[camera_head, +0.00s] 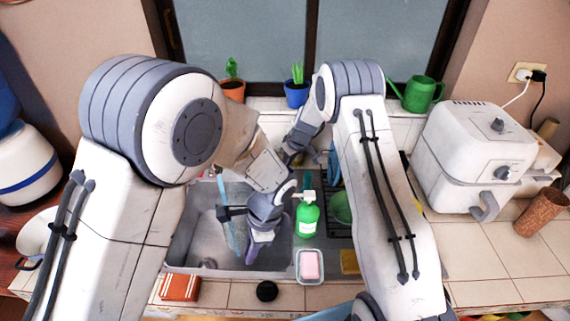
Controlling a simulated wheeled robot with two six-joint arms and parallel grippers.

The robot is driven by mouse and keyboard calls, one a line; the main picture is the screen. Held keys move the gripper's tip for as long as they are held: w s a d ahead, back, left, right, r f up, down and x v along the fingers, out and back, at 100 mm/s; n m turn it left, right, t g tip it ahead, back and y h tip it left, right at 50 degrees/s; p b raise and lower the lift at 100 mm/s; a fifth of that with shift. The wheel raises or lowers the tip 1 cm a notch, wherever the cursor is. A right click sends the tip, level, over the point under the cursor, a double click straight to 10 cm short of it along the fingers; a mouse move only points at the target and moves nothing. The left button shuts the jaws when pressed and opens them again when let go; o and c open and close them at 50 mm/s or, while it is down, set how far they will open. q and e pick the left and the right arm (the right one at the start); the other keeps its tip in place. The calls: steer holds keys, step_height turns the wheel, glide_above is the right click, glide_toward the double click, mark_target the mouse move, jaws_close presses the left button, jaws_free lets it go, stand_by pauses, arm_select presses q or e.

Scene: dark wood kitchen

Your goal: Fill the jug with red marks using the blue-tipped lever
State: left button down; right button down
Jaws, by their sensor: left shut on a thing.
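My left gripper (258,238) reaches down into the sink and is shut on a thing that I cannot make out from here. A pale blue translucent streak (234,232) runs down the sink just left of it; I cannot tell whether it is water or part of a clear vessel. I cannot pick out a jug with red marks or a blue-tipped lever; my arms cover much of the sink's back edge. My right gripper (290,157) is at the back of the sink, partly hidden, and I cannot tell its opening.
The grey sink (188,241) lies in a tiled counter. A green soap bottle (307,215) stands right of my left gripper, with a pink soap dish (310,266) in front. A white air fryer (462,160) stands at the right. Plants and a green watering can (418,93) line the sill.

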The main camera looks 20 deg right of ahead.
stand_by(0.4)
steer(key=c, duration=0.8)
jaws_free()
steer(key=shift+c, duration=0.2)
steer(key=shift+r, duration=0.1)
steer(key=v, duration=1.1)
steer(key=shift+s+d+r, duration=0.15)
steer(key=shift+s+r, duration=0.1)
steer(key=shift+r, duration=0.1)
